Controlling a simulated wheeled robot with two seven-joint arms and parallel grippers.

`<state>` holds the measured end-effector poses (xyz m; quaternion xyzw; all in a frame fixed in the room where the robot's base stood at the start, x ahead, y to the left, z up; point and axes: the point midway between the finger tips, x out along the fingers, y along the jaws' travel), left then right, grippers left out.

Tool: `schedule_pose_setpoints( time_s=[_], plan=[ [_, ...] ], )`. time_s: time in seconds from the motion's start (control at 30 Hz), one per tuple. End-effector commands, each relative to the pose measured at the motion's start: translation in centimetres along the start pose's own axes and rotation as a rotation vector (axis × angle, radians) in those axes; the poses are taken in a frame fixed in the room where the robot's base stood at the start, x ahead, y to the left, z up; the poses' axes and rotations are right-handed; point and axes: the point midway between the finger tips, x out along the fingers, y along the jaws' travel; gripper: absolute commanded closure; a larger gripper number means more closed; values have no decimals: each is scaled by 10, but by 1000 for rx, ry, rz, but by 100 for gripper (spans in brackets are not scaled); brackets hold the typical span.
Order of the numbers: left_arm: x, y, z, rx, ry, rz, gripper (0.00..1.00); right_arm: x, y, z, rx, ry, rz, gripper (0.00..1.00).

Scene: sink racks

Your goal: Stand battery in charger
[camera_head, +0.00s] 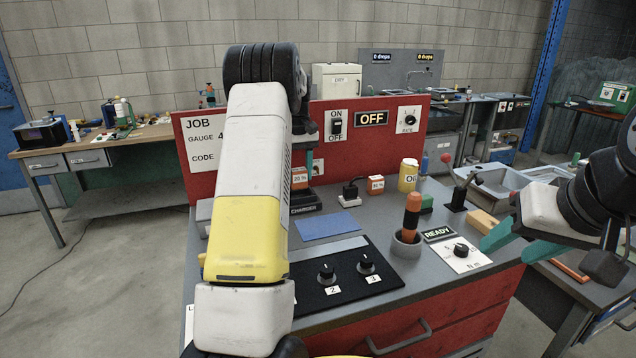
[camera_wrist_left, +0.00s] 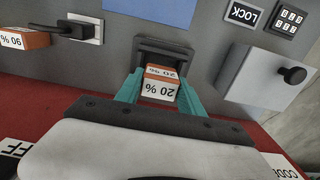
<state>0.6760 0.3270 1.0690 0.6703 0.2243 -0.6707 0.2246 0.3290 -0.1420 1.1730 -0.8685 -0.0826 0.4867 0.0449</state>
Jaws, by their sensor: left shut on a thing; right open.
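An orange and white battery marked 20 % (camera_head: 299,180) is at the dark charger (camera_head: 304,209), partly hidden by my left arm in the head view. My left gripper (camera_wrist_left: 157,88) is shut on this battery (camera_wrist_left: 161,88), with a teal finger on either side. In the left wrist view the battery is at the mouth of the charger's dark bay (camera_wrist_left: 165,48); I cannot tell whether it rests on the bay floor. A second battery, marked 90 % (camera_head: 376,184), stands on the bench. My right gripper (camera_head: 505,232) is open and empty at the right.
A black plug in a socket (camera_head: 348,195), a yellow can (camera_head: 408,175) and an orange-handled tool in a cup (camera_head: 411,215) stand right of the charger. A red panel (camera_head: 360,148) rises behind. A blue mat (camera_head: 328,226) and knob panel (camera_head: 345,275) lie in front.

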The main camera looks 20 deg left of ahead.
Motion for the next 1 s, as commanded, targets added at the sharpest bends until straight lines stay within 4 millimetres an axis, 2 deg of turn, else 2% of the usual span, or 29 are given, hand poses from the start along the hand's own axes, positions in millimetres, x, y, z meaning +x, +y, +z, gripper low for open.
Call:
schedule_pose_setpoints(
  time_s=[0.27,0.63,0.67,0.7,0.77,1.0],
  plan=[
    [32,0,0,0,-2,-1,100,0,0,0,0,0,0,51],
    [37,0,0,0,0,0,100,0,0,0,0,0,0,51],
    [37,0,0,0,0,0,49,0,0,0,0,0,0,51],
    [37,0,0,0,0,0,41,0,0,0,0,0,0,51],
    [37,0,0,0,0,0,33,0,0,0,0,0,0,51],
    [37,0,0,0,0,0,33,0,0,0,0,0,0,51]
  ],
)
